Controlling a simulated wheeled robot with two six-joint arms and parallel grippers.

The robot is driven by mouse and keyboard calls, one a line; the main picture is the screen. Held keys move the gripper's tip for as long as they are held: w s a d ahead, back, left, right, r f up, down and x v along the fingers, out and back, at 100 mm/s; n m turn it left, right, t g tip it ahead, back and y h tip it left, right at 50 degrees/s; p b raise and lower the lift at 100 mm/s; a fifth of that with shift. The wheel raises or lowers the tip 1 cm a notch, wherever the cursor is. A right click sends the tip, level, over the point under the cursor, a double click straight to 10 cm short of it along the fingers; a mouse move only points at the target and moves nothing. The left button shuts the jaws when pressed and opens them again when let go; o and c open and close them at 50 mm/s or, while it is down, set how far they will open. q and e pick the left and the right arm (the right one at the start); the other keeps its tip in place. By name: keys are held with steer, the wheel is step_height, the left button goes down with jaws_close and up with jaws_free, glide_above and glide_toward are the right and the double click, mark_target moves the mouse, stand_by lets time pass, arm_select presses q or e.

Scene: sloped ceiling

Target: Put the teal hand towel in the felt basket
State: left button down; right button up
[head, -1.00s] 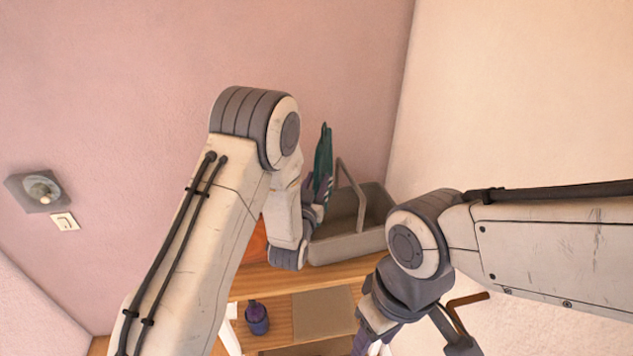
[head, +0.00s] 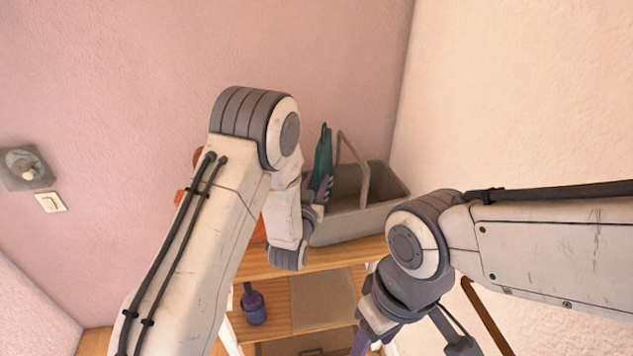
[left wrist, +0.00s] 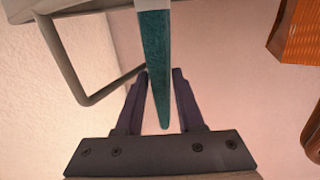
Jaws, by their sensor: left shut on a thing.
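The teal hand towel (head: 323,150) hangs upright as a narrow folded strip in my left gripper (head: 320,188). In the left wrist view the towel (left wrist: 156,50) passes between the two dark fingers, which are shut on it. The grey felt basket (head: 375,219) with its arched handle stands on the wooden top, just right of the towel in the head view. The towel is beside the basket's left end; whether it overlaps the opening is unclear. The handle also shows in the left wrist view (left wrist: 113,88). My right gripper (head: 366,342) is partly cut off at the bottom; its jaws are unclear.
An orange object (head: 258,232) is mostly hidden behind my left arm. An orange ribbed thing (left wrist: 296,32) shows in the left wrist view. A purple bottle (head: 253,306) and a tan mat (head: 322,302) are on the shelf below. Walls stand behind and right.

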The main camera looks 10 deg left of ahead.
arm_select(q)
steer(key=shift+f, duration=0.2)
steer(key=shift+c, duration=2.2)
jaws_free()
steer(key=shift+s+a+f+b, duration=0.15)
steer(key=shift+s+b, duration=0.15)
steer(key=shift+s, duration=0.25)
steer(key=s+a+p, duration=0.1)
steer(key=s+p, duration=0.3)
steer(key=s, duration=0.5)
steer(key=shift+s+r+p, duration=0.15)
steer(key=shift+r+p, duration=0.05)
steer(key=shift+p, duration=0.15)
